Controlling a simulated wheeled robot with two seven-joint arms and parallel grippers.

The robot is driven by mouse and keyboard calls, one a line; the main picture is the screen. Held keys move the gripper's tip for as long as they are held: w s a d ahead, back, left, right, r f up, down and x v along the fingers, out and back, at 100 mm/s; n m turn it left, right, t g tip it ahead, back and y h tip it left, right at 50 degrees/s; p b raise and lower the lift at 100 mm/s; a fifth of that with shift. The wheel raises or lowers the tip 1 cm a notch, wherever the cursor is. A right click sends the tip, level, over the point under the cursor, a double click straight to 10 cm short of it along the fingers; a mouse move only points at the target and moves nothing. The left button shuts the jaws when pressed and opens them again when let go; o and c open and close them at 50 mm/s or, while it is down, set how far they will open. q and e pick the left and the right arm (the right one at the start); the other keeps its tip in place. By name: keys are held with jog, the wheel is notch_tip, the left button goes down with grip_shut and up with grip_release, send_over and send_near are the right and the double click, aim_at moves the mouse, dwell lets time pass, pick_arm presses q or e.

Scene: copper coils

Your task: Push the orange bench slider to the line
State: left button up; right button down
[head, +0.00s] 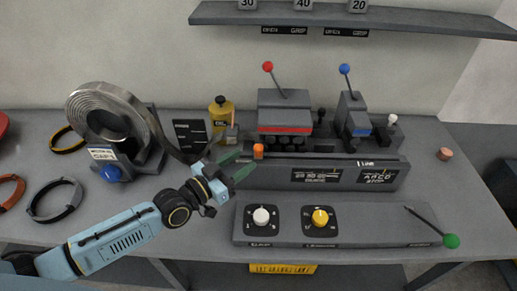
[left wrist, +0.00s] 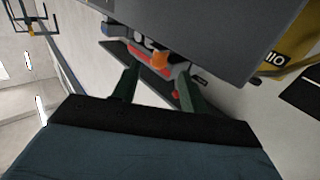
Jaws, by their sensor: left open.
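The orange slider (head: 258,151) is a small upright knob at the left end of the dark grey bench rail (head: 280,172). A white mark beside the LINE label (head: 367,163) is on the rail's right part. My left gripper (head: 238,164) is open and empty, with its green fingers just left of the slider and pointing toward it. In the left wrist view an orange piece (left wrist: 161,60), which looks like the slider, shows between the two finger tips (left wrist: 158,70). I cannot tell whether a finger touches it. My right gripper is not in view.
Behind the rail stand a red-lever machine (head: 284,115) and a blue-lever machine (head: 352,117). A metal coil (head: 105,110) and a yellow canister (head: 221,112) are to the left. A panel with two knobs (head: 350,225) and a green-tipped lever (head: 451,241) lies in front.

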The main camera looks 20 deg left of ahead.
aim_at(255, 152)
pick_arm(q)
jog(key=x, duration=0.7)
grip_shut()
